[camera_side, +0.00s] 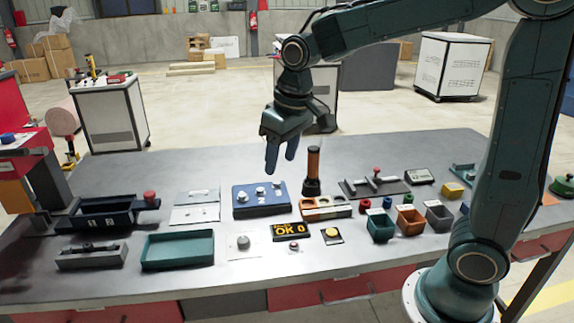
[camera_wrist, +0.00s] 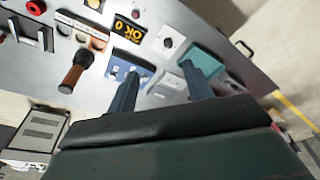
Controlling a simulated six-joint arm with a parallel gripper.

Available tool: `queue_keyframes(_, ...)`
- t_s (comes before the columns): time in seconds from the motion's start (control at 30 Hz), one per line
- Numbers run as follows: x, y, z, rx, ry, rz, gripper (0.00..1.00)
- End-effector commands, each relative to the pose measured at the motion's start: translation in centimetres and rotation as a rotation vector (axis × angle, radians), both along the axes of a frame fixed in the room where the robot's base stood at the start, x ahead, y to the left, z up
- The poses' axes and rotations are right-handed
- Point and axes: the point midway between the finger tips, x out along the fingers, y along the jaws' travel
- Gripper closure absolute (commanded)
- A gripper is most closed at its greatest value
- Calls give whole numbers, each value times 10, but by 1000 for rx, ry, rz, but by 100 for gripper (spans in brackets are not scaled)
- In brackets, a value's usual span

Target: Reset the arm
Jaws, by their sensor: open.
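My gripper (camera_side: 281,155) hangs from my arm with its fingers pointing down, above the back part of the grey workbench (camera_side: 125,172). It touches nothing. In the wrist view my gripper (camera_wrist: 160,90) shows two blue fingers spread apart with nothing between them. Below and in front of it, in the side view, is a blue panel (camera_side: 262,208) with several white knobs. The same blue panel (camera_wrist: 127,62) shows partly behind the left finger in the wrist view.
An upright orange-brown handle (camera_side: 313,163) in a dark base stands right of my gripper. A teal tray (camera_side: 178,250), a dark blue bin (camera_side: 100,215), small coloured bins (camera_side: 408,222) and a display reading "OK 0" (camera_side: 290,232) sit on the bench. The back left of the bench is clear.

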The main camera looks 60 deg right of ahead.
Motion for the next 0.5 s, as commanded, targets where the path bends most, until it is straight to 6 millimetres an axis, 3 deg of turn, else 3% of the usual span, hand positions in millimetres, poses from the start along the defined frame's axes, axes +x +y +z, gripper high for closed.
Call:
queue_keyframes(0.2,-44,-5,22,0,-67,-2,49)
queue_keyframes(0.5,-103,-10,36,-1,-154,0,49)
